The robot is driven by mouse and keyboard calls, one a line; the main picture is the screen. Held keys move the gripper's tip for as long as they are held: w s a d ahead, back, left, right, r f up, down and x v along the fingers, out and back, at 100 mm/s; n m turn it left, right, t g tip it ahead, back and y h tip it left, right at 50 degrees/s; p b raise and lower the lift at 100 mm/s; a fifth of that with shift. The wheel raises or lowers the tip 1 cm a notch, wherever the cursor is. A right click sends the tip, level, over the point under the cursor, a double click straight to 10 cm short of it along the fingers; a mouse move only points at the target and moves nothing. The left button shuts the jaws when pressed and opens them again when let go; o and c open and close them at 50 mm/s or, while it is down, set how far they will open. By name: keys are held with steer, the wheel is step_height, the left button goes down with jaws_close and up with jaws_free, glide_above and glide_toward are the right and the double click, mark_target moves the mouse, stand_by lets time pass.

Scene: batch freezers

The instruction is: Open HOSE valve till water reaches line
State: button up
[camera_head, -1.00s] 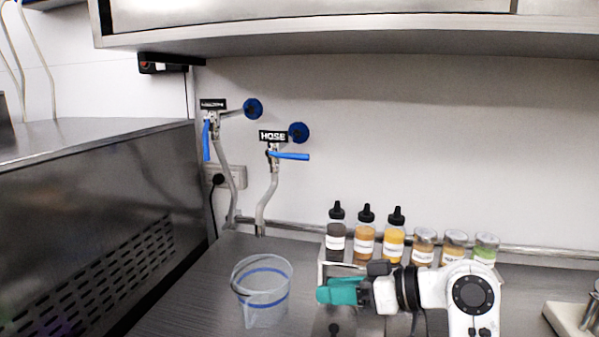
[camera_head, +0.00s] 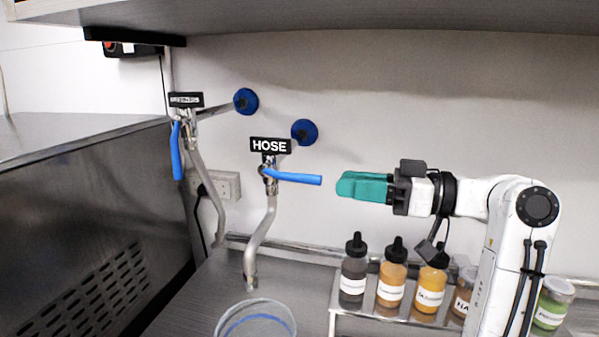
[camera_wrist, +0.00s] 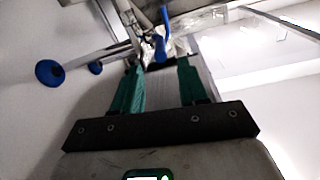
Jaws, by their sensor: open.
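The HOSE valve's blue lever handle (camera_head: 292,178) points sideways to the right under the black HOSE label (camera_head: 270,146). Its bent grey pipe (camera_head: 263,240) runs down to an outlet above and beside the clear bucket (camera_head: 256,321), whose blue line shows near the rim; most of the bucket is cut off below. My gripper (camera_head: 342,186), with green fingers, is to the right of the lever tip at similar height, apart from it. In the wrist view the fingers (camera_wrist: 158,72) are spread and empty, with blue handles beyond them. No water stream is visible.
A second valve with a hanging blue lever (camera_head: 176,150) is at the left. Sauce bottles (camera_head: 391,288) and jars stand on a rack below my arm. A steel machine (camera_head: 80,250) is at the left, and a shelf (camera_head: 360,18) overhangs the wall.

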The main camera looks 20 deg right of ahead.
mark_target(283, 177)
steer(key=p+x, duration=0.2)
steer(key=x, duration=0.7)
steer(key=shift+w+a, duration=0.2)
steer(key=shift+a, duration=0.1)
steer(key=shift+c, duration=0.2)
jaws_close()
